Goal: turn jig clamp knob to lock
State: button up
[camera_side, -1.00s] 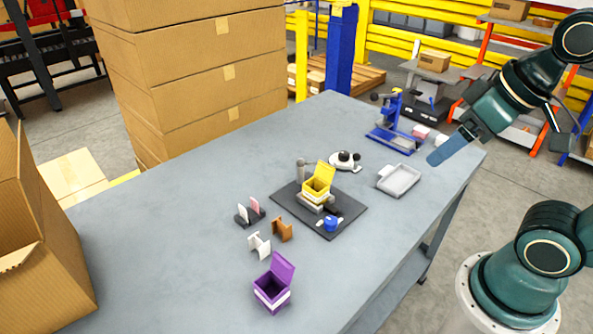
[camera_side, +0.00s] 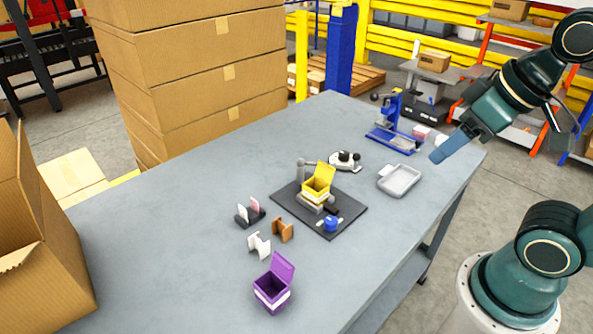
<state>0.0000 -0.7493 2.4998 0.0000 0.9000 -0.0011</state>
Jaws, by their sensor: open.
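The jig is a dark square plate (camera_side: 290,200) on the table, with a yellow open box (camera_side: 317,185) standing at its middle. A blue clamp knob (camera_side: 330,224) sits near the plate's front corner, with a small light piece beside it. I cannot tell from this view how far the knob is turned. My gripper (camera_side: 437,157) is at the upper right, above the table's right end, well apart from the knob. It is open and nothing shows between its fingers.
A grey tray (camera_side: 399,180) lies between my gripper and the jig. A blue press (camera_side: 394,125) and a white round device (camera_side: 345,160) stand behind. A purple box (camera_side: 273,285), brown piece (camera_side: 282,229) and white piece (camera_side: 259,245) stand in front. The table's left side is clear.

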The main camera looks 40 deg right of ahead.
jog(key=shift+w+n, duration=0.4)
jog(key=shift+w, duration=0.2)
jog(key=shift+c, duration=0.5)
jog(key=n+g, duration=0.6)
jog(key=n, duration=0.9)
send_over(331, 220)
notch_tip(331, 220, down, 15)
jog(key=shift+w+d+f, duration=0.1)
jog(key=shift+w+f, duration=0.15)
jog(key=shift+f, duration=0.2)
jog(key=shift+f, duration=0.1)
jog(key=shift+s+f, duration=0.2)
jog(key=shift+f, duration=6.6)
jog(key=c, duration=1)
